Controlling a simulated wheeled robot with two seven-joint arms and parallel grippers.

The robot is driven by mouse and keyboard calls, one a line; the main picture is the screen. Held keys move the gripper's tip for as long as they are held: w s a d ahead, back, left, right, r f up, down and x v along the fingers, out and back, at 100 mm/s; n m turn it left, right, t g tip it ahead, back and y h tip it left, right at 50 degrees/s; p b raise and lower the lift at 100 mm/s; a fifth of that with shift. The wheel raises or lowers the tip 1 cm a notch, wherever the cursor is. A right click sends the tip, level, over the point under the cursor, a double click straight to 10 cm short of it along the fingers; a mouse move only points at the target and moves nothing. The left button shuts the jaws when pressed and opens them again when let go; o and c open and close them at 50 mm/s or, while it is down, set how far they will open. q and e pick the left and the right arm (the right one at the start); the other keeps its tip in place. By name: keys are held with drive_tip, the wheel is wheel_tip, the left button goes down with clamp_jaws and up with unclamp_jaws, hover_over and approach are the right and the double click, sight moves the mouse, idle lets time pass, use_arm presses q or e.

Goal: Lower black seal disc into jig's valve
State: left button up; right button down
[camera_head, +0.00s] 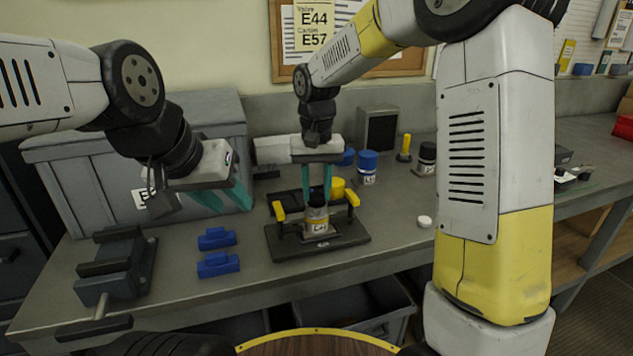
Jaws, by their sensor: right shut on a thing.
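The jig (345,238) is a dark plate with yellow-handled clamps on both sides, standing on the bench at the centre. The valve (317,225), a pale cylinder with a yellow band and a label, stands upright in it. My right gripper (316,192) points straight down over the valve, its teal fingers shut on the small black seal disc (317,196). The disc is at the valve's top; whether it touches or is inside cannot be told. My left gripper (234,205) is open and empty, left of the jig, in front of the grey box.
Two blue blocks (218,264) and a dark vise (117,262) are left of the jig. A white cap (424,221) lies to its right. Blue-capped (367,167) and black-capped (426,159) containers stand behind. A large grey box (95,190) stands at the back left.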

drive_tip(key=shift+f, duration=0.3)
idle(0.8)
drive_tip(key=c, duration=0.9)
unclamp_jaws()
wheel_tip(320, 180, up, 7)
drive_tip(key=shift+r, duration=0.45)
